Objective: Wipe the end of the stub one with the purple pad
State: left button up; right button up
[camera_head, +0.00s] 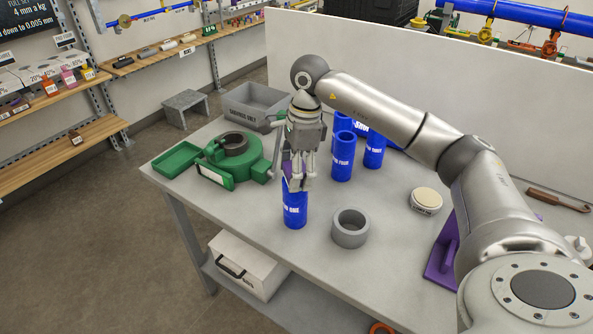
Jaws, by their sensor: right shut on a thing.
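Stub one (295,212) is a blue upright cylinder with white lettering, standing on the grey table left of its middle. My right gripper (298,183) points down directly over its top end and hides that end. It is shut on the purple pad (287,168), of which only a small patch shows between and beside the fingers. I cannot tell whether the pad touches the stub. My left gripper is out of view.
More blue stubs (342,160) stand behind and to the right. A grey ring (336,232), a cream-topped round tin (426,201) and a purple stand (440,264) are to the right. A green fixture (215,172), green tray (177,160) and grey bin (243,112) are at left. The front table area is clear.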

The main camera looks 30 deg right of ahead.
jog(key=shift+w+r+p, duration=0.1)
jog(key=shift+r+p, duration=0.5)
jog(key=shift+r, duration=0.3)
jog(key=shift+r+p, duration=1.65)
jog(key=shift+r, duration=0.95)
jog(key=shift+s+d+f+b, duration=0.15)
jog(key=shift+s+d+b, duration=0.15)
jog(key=shift+s, duration=0.25)
jog(key=s+d+b, duration=0.2)
jog(key=s, duration=0.4)
jog(key=shift+s+d, duration=0.25)
